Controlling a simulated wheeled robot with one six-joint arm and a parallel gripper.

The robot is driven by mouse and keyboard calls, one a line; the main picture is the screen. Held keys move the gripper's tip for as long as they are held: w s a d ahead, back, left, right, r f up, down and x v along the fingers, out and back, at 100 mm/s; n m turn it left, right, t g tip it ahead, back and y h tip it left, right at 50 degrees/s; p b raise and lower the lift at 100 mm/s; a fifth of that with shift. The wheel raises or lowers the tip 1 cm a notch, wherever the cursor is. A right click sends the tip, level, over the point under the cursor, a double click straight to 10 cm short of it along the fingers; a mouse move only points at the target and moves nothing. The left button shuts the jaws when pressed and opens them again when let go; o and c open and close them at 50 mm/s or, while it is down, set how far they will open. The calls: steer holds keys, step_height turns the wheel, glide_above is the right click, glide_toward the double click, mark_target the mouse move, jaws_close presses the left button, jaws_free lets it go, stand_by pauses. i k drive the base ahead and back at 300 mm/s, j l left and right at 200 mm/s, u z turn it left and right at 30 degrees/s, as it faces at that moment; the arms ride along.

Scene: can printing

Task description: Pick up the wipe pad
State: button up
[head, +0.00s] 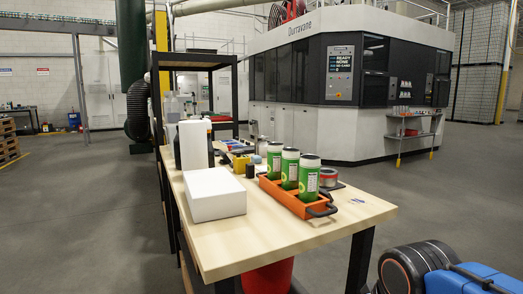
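I cannot clearly make out the wipe pad in the head view. Small items (240,145) lie crowded on the far part of the wooden workbench (275,240), too small to tell apart. A white box-like block (212,193) lies on the near left of the bench. A small flat bluish-white mark or piece (357,201) is near the right edge; I cannot tell what it is. My gripper is not in view.
A black shelf frame (156,100) rises at the bench's far end. The bench's near right surface is clear.

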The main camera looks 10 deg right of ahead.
mark_target(256, 159)
steer(key=k+z, duration=0.15)
steer(key=k, duration=0.45)
steer(key=k+l+z, duration=0.15)
steer(key=k, duration=0.5)
steer(key=z, duration=1.75)
steer(key=k+j+z, duration=0.1)
steer(key=j, duration=0.35)
steer(key=k+j+z, duration=0.1)
steer(key=j, duration=0.35)
steer(key=k+j, duration=0.1)
steer(key=j, duration=0.3)
steer(key=k+j+z, duration=0.15)
steer(key=j, duration=0.25)
steer(key=k+j+z, duration=0.1)
steer(key=j, duration=0.35)
steer(key=k+j, duration=0.15)
steer(key=j, duration=0.2)
steer(key=k+j, duration=0.1)
steer(key=j, duration=0.25)
steer(key=k+j, duration=0.15)
steer(key=j, duration=0.2)
steer(key=k+j, duration=0.15)
steer(key=j, duration=0.2)
steer(key=k+j, duration=0.15)
steer(key=j, duration=0.2)
steer(key=k+j, duration=0.1)
steer(key=j, duration=0.25)
steer(key=k+j, duration=0.15)
steer(key=j, duration=0.2)
